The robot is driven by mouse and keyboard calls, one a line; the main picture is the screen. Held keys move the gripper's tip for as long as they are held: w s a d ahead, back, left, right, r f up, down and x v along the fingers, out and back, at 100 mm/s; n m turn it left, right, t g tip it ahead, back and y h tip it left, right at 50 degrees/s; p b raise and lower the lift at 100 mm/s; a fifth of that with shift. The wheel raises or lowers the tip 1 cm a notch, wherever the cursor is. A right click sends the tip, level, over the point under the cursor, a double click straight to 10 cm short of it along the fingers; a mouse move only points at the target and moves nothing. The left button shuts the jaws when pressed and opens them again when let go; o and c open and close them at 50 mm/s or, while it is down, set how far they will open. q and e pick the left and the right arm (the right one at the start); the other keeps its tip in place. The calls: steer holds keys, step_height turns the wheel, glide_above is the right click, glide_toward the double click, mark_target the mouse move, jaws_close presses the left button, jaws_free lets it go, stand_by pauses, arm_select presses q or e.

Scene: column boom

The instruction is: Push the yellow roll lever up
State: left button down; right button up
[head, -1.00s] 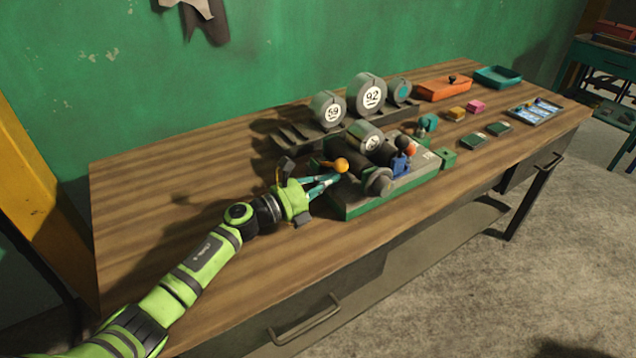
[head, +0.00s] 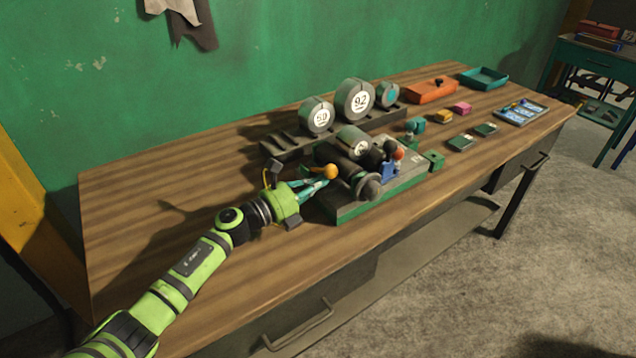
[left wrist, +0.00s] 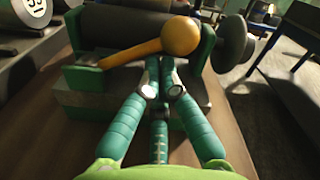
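The yellow roll lever (head: 330,171) is on the near-left end of the machine on the bench, with a round orange-yellow knob. In the left wrist view the lever (left wrist: 145,50) runs sideways from a green bracket at left to the knob at right. My left gripper (head: 326,182) is at the lever, its teal fingers pointing to it. In the left wrist view its fingertips (left wrist: 160,68) are close together just below the lever bar, with nothing seen held between them. I cannot tell whether they touch the bar. My right gripper is not in view.
The machine base (head: 365,207) carries dark rollers, a blue part and black and red knobs. Round weights marked with numbers (head: 356,99) stand on a rack behind. An orange box (head: 431,92) and a teal tray (head: 484,79) lie farther right. The bench left of my arm is clear.

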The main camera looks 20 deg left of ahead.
arm_select(q)
steer(key=shift+r+n+p, duration=0.3)
steer(key=w+a+r+n+p, duration=0.3)
steer(key=r+n+p, duration=0.1)
steer(key=n, duration=0.5)
steer(key=shift+a+r+p, duration=0.35)
steer(key=shift+a+p, duration=0.05)
steer(key=shift+p, duration=0.2)
steer(key=shift+a, duration=0.15)
stand_by(0.5)
